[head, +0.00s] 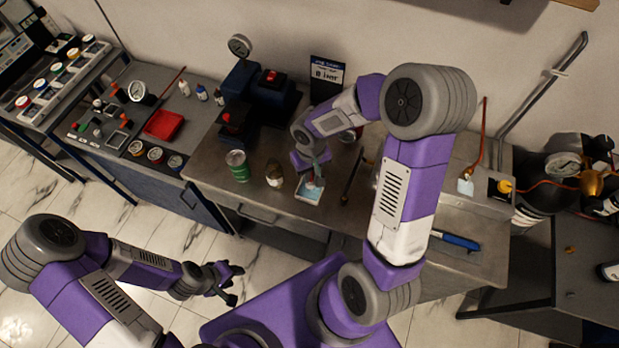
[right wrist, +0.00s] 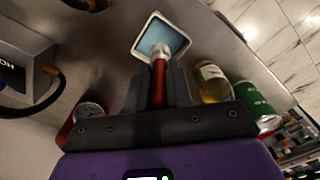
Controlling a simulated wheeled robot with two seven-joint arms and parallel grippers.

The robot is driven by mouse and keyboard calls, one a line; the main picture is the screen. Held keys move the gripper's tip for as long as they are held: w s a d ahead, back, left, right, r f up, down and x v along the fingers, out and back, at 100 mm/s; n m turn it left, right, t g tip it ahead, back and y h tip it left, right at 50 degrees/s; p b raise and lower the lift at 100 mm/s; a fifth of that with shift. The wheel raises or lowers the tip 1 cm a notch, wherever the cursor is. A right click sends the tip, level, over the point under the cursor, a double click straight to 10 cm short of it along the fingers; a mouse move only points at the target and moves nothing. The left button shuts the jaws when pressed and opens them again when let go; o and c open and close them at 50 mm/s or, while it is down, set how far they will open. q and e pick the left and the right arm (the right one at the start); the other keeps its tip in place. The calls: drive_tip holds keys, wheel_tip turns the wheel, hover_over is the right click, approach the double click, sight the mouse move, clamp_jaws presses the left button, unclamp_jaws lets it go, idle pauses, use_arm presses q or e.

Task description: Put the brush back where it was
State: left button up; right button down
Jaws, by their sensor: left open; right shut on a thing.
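My right gripper (head: 314,168) is shut on the brush above the small white tray (head: 299,199). In the right wrist view, the brush (right wrist: 158,82) shows a red handle between the fingers (right wrist: 160,90) and a pale metal ferrule. Its head points at the blue inside of the tray (right wrist: 139,47); I cannot tell whether it touches. In the head view, the brush is mostly hidden by the gripper. My left gripper (head: 236,284) is open and empty, low at the left, away from the bench.
On the metal bench (head: 400,215), a green can (head: 237,165) and an amber jar (head: 274,175) stand left of the tray. A dark, thin tool (head: 352,177) lies to its right. A blue-handled tool (head: 460,241) lies near the right end. A dark gauge stand (head: 243,82) is behind.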

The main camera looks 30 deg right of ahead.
wheel_tip(320, 180, down, 4)
drive_tip(key=shift+r+b, duration=0.1)
drive_tip(key=shift+b, duration=0.25)
drive_tip(key=shift+w, duration=0.15)
drive_tip(key=shift+f, duration=0.2)
drive_tip(key=c, duration=1.5)
unclamp_jaws()
drive_tip(key=shift+f, duration=0.1)
drive_tip(key=o, duration=0.5)
drive_tip(key=shift+c, duration=0.2)
drive_tip(key=shift+r, duration=0.2)
